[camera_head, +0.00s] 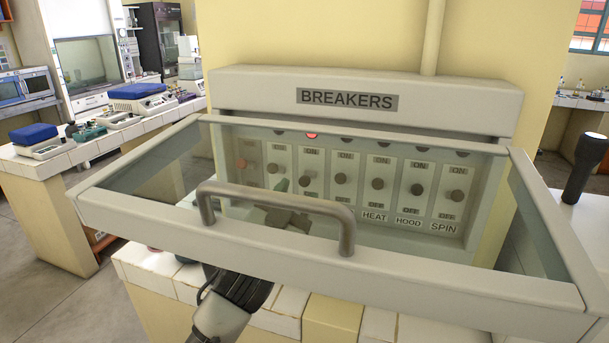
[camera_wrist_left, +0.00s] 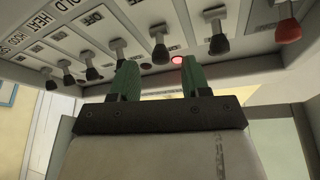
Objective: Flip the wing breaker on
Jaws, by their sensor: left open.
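The breaker panel (camera_head: 355,160) shows a row of levers, with a red-tipped one (camera_head: 243,163) at the far left and dark ones to its right. The labels HEAT, HOOD and SPIN are readable at the right; the wing label is not readable. One red light (camera_head: 312,135) glows above the third lever (camera_head: 304,180). My left gripper (camera_head: 288,203) shows through the clear cover, close below the panel's left half. In the left wrist view its green fingers (camera_wrist_left: 160,78) are open and empty, with a black lever knob (camera_wrist_left: 160,54) just beyond the gap. My right gripper is out of view.
The clear-paned cover (camera_head: 440,282) is tilted out in front of the panel, with its grey handle (camera_head: 275,203) above my left arm. A tiled counter (camera_head: 380,325) lies below. A black upright object (camera_head: 585,165) stands at the right. Lab benches stand at the left.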

